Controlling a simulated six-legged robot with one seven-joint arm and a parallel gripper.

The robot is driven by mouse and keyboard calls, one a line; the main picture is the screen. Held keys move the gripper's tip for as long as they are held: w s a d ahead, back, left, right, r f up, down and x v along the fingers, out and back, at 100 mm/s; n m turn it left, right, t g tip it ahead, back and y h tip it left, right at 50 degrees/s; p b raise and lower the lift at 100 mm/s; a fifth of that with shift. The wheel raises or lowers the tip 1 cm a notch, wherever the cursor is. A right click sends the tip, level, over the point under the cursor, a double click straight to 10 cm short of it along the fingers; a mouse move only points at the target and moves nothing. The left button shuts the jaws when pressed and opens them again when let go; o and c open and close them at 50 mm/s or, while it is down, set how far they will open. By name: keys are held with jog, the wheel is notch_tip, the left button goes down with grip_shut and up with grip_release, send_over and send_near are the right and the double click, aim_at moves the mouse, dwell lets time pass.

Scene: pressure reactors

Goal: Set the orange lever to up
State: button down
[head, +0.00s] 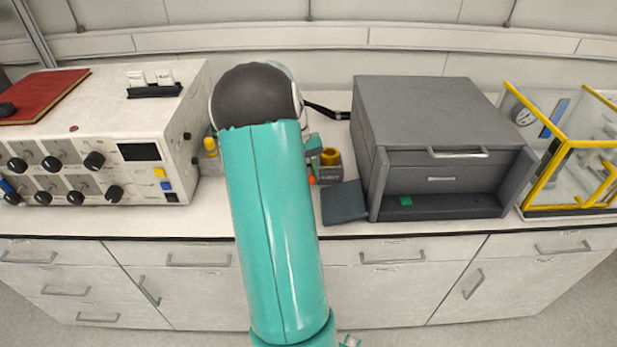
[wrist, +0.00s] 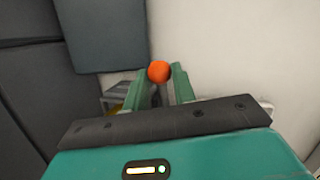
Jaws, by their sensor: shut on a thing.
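The orange lever's round knob (wrist: 159,72) sits between the two green fingers of my gripper (wrist: 160,77) in the wrist view. My gripper is shut on it. In the head view a small bit of the orange lever (head: 311,180) shows at the right edge of my arm, beside a small grey unit with a yellow top. My arm hides most of the unit and of my gripper there. The lever's shaft and its exact tilt cannot be made out.
A dark grey drawer cabinet (head: 430,120) stands right of the lever, with a dark flat panel (head: 344,202) in front. A cream control box (head: 110,135) stands left. A yellow-framed clear case (head: 565,150) is far right.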

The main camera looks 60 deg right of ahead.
jog(key=shift+d+r, duration=0.1)
jog(key=shift+d, duration=0.1)
jog(key=c, duration=1.2)
grip_release()
jog(key=shift+c, duration=0.2)
jog(key=shift+o, duration=0.5)
jog(key=v, duration=1.3)
jog(key=shift+w+r, duration=0.25)
jog(key=shift+r, duration=0.1)
